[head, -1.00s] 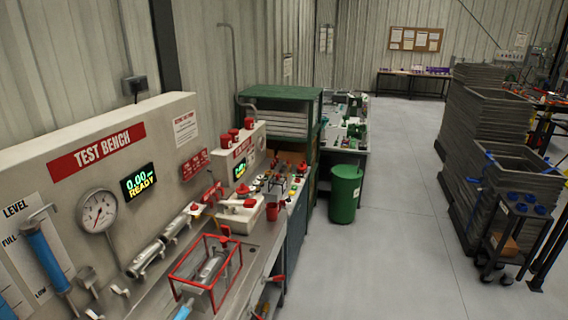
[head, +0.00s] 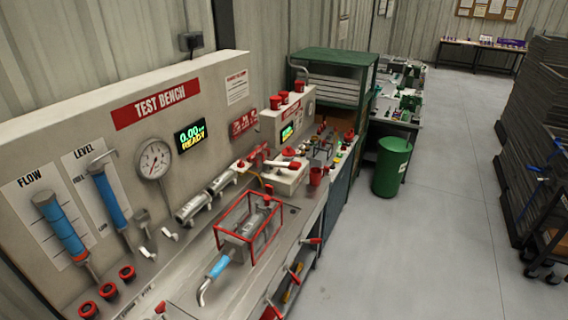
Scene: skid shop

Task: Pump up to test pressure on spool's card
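The test bench (head: 215,284) runs along the left wall in the head view. A spool (head: 256,224) lies inside a red cage frame (head: 221,228) on its top. A blue-handled lever (head: 218,266) sticks out in front of the cage. A round dial gauge (head: 155,158) is on the back panel, and a green display (head: 189,135) beside it reads 0.00 and READY. A white card (head: 237,86) hangs on the panel; its text is too small to read. I cannot make out a card on the spool. Neither gripper is in view.
Blue FLOW (head: 61,228) and LEVEL (head: 109,200) tubes stand at the panel's left. Red-handled valves (head: 295,272) stick out along the bench's front edge. A green bin (head: 391,167) stands beyond the bench. Dark stacked crates (head: 540,150) stand at right. The grey floor between is clear.

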